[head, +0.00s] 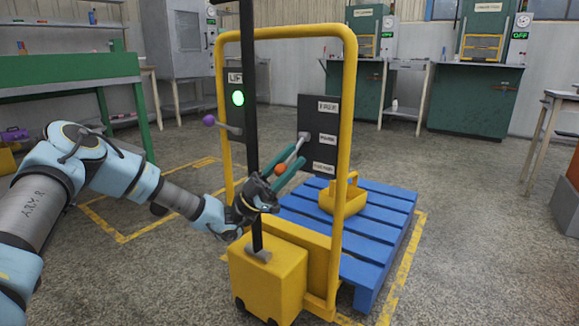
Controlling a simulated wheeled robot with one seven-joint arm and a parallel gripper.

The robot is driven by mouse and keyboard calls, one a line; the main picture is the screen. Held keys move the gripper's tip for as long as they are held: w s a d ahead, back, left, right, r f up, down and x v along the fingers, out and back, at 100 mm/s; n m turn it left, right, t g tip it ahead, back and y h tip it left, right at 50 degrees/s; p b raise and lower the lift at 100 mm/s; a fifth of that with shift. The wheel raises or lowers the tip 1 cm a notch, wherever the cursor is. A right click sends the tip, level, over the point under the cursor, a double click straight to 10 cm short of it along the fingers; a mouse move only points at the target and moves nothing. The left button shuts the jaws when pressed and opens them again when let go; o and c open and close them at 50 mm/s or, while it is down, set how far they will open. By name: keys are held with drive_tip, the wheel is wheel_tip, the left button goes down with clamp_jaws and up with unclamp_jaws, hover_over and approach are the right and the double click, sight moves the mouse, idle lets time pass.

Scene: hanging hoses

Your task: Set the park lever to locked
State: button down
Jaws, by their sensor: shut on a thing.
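The park lever is a short grey rod with an orange knob (281,169). It pivots on a black panel (312,120) at the right post of the yellow frame. The panel has three white labels, too small to read surely; the top one looks like FREE. The lever slants from its pivot down and left, toward me. My gripper (298,147) has its two teal fingers on either side of the rod and knob, shut on the lever. The fingers partly hide the rod. Which label the lever matches I cannot tell.
A lever with a purple knob (209,120) is left, by a LIFT panel with a green light (238,98). A blue pallet (380,215) carrying a yellow handled object (343,195) lies behind the frame.

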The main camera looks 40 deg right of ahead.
drive_tip(key=shift+d+f, duration=0.15)
drive_tip(key=shift+f, duration=0.05)
drive_tip(key=shift+c, duration=2.3)
unclamp_jaws()
drive_tip(key=shift+r, duration=0.1)
